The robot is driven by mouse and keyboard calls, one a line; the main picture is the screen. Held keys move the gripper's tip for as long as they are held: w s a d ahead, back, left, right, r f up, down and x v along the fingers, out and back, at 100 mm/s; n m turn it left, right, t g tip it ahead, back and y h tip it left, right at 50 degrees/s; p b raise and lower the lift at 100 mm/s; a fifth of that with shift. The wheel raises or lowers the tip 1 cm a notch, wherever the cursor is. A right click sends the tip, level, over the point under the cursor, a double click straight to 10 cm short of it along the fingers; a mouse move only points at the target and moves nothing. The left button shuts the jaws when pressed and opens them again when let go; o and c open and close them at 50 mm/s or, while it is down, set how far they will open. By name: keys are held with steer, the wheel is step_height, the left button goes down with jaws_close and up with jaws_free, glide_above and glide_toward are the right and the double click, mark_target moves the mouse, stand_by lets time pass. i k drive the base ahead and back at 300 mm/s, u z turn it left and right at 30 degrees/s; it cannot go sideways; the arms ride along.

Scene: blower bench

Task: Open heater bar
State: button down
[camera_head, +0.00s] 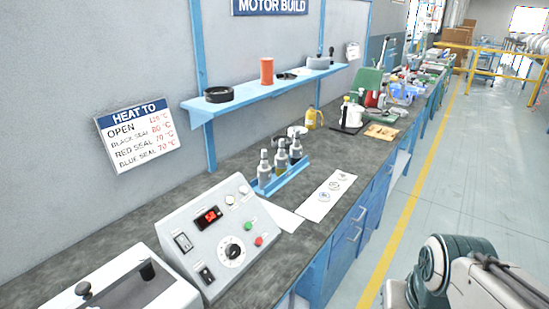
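A white machine (125,287) stands at the lower left of the bench, cut off by the picture's bottom edge. It has a dark recessed top, a black round knob and a short black upright piece. It may be the heater, but I cannot tell which part is its bar. Beside it is a sloped white control box (216,232) with a red lit display (208,217), a round dial (232,251), switches, and green and red buttons. Part of my arm shows at the lower right over the floor. My gripper is not in view.
A wall sign (138,134) reads "HEAT TO" with temperatures. A blue rack (281,178) holds several bottles behind the control box. White sheets (327,197) lie on the bench (335,158). A blue shelf (262,90) hangs above. The floor (455,170) to the right is clear.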

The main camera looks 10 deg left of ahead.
mark_target(83, 288)
steer(key=u, duration=1.2)
